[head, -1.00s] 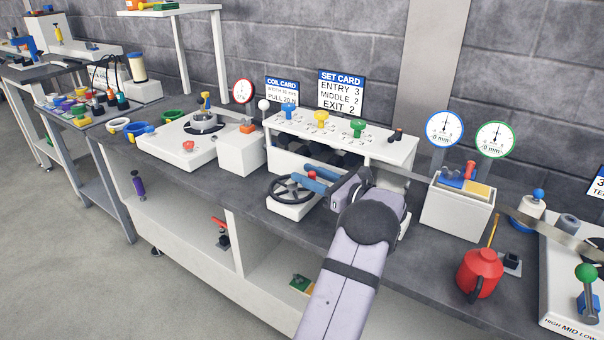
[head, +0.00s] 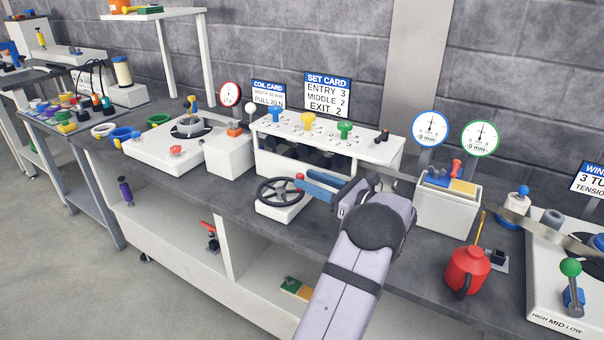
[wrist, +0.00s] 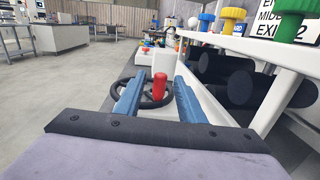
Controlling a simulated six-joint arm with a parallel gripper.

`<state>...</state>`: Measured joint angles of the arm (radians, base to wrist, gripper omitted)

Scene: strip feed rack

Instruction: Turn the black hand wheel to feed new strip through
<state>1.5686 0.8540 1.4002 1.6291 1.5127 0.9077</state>
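The black hand wheel (head: 281,191) lies on a white block on the bench. Its red handle (head: 299,176) stands up from the rim on the side towards my gripper (head: 306,181). My gripper points left, with its blue fingertips close to the handle. In the wrist view, my gripper (wrist: 158,82) is open, and the red handle (wrist: 159,87) shows between the two blue fingers with a gap on each side. I cannot tell whether the tips reach past the handle. The fingers hide parts of the wheel rim in the wrist view.
Behind the wheel stands a white roller housing (head: 378,150) with blue, yellow and green knobs on top. A white box (head: 229,157) stands to its left. A red oil can (head: 466,270) and the block with blue and yellow pads (head: 447,212) are to the right.

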